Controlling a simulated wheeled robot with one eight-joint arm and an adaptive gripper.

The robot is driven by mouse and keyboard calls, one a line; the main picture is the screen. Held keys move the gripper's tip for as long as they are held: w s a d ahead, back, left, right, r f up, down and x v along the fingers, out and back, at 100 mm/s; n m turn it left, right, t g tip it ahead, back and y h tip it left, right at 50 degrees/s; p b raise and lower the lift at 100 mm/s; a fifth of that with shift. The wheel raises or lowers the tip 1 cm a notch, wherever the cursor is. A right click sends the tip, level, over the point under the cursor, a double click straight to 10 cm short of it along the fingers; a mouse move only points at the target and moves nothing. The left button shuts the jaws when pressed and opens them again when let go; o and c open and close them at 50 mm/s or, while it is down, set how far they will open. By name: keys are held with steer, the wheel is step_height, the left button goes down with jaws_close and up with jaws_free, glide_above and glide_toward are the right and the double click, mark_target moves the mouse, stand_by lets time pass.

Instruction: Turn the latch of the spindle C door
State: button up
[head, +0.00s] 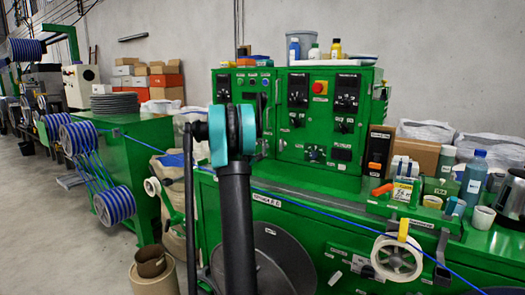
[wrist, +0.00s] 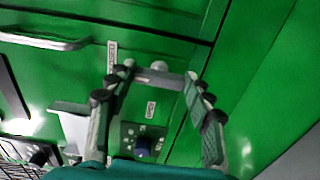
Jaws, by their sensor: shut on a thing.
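In the wrist view, my gripper (wrist: 157,72) reaches toward a green cabinet door (wrist: 160,48) framed by dark seams. Its two fingers stand either side of a short grey bar, apparently the latch (wrist: 158,79), and are shut on it. The bar lies across between the fingertips. The small label by the door is unreadable, so I cannot confirm it is spindle C. In the head view, my dark arm with a teal joint stands in front of the green machine (head: 290,175); my gripper and the latch cannot be made out there.
In the wrist view, a grey bar handle (wrist: 45,42) is at upper left, a grey bracket (wrist: 72,125) at left, and a dark knob (wrist: 142,148) below the latch. In the head view, a blue cable (head: 350,218) crosses the machine front and blue-striped spools (head: 113,205) stand left.

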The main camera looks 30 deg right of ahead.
steer(key=o, duration=1.1)
steer(key=shift+o, duration=0.2)
steer(key=v, duration=1.2)
steer(key=shift+f, duration=0.1)
